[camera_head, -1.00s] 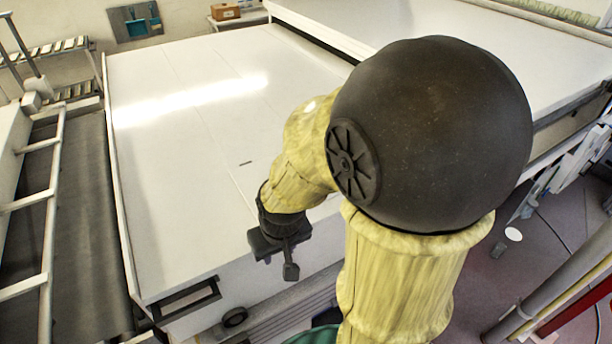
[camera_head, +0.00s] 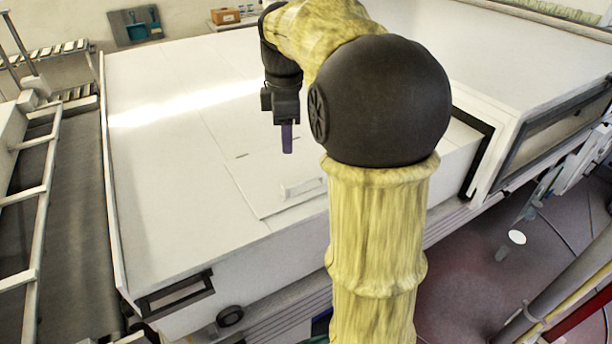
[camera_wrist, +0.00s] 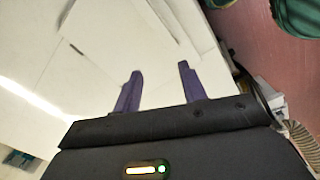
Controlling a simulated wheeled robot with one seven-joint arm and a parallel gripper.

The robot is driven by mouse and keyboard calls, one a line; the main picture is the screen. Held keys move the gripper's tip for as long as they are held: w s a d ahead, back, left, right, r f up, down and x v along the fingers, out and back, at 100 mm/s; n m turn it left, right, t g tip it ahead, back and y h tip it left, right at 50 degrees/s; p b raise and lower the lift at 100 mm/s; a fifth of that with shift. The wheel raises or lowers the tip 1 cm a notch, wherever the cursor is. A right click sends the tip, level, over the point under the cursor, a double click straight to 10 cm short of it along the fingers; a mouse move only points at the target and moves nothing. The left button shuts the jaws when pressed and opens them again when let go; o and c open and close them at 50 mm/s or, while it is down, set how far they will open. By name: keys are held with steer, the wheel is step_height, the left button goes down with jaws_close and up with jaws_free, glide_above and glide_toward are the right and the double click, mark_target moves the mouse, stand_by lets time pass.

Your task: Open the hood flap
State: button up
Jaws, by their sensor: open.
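The hood flap (camera_head: 258,188) is a white panel on top of the white hood. It looks shut, lying about level with the hood top, with a raised white bar handle (camera_head: 300,187) near its front edge. The flap also shows in the wrist view (camera_wrist: 110,40), beyond my fingers. My gripper (camera_head: 287,150) is above the hood, up and slightly left of the handle in the head view, and looks apart from it. Its two purple fingers (camera_wrist: 160,72) are spread with nothing between them. My arm hides part of the hood behind and right of the flap.
The broad white hood top (camera_head: 160,150) is clear left of the flap. A black-framed opening (camera_head: 177,294) is at its front left corner. A roller conveyor (camera_head: 70,220) runs along the left. A cardboard box (camera_head: 225,15) stands at the back.

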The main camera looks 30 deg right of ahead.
mark_target(306, 177)
steer(key=d+r+n+b, duration=0.1)
steer(key=d+r+n, duration=0.3)
steer(key=r, duration=0.3)
steer(key=shift+s+n+g, duration=0.4)
steer(key=shift+s+n, duration=0.05)
steer(key=shift+n, duration=0.15)
steer(key=shift+f, duration=0.15)
step_height(306, 177, down, 17)
steer(key=shift+f+b, duration=0.15)
steer(key=shift+b, duration=0.4)
jaws_close()
